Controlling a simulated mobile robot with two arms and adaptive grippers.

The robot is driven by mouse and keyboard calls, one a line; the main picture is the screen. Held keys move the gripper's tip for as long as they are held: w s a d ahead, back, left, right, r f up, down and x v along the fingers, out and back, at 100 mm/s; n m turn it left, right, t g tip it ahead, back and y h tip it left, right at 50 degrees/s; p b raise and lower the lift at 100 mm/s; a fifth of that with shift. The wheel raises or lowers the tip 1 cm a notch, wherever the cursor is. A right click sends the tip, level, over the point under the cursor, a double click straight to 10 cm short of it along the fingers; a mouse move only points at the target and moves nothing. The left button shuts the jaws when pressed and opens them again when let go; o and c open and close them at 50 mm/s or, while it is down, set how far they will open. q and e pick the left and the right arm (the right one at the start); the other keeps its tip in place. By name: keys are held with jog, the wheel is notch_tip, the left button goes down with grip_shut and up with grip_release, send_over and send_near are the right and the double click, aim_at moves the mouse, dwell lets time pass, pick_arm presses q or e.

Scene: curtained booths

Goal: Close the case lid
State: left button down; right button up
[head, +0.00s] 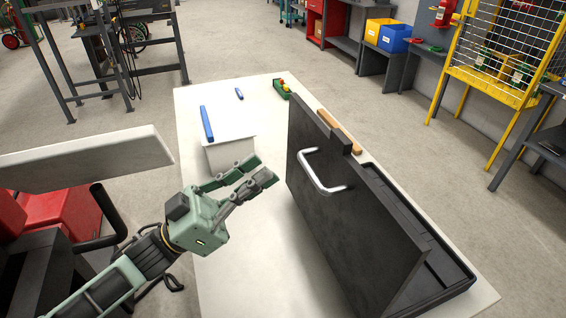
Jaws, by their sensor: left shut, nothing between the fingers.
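The black case (455,281) lies on the right side of the white table. Its lid (345,225) stands raised and leans toward the left, with a silver handle (319,179) on the outer face. The dark inside of the case shows behind the lid's right edge; the lid hides much of it. My left gripper (262,178) is shut and empty. It appears to the left of the handle, with a gap to the lid in the picture. My right gripper does not show.
The white table (235,275) is bare in front of the lid. A small blue item (239,94), a green tray (282,90) and a wooden piece (340,130) lie farther back.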

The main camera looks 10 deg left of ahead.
pick_arm(q)
jog(key=shift+w+d+f+p, duration=0.1)
jog(key=shift+w+d+p, duration=0.1)
jog(key=shift+w+d, duration=0.35)
jog(key=shift+w+d+f+p, duration=0.1)
jog(key=shift+w+d+p, duration=0.2)
jog(key=shift+d, duration=0.45)
jog(key=shift+w+d+f+p, duration=0.15)
jog(key=shift+w+d, duration=0.25)
jog(key=shift+d, duration=0.25)
jog(key=shift+r, duration=0.15)
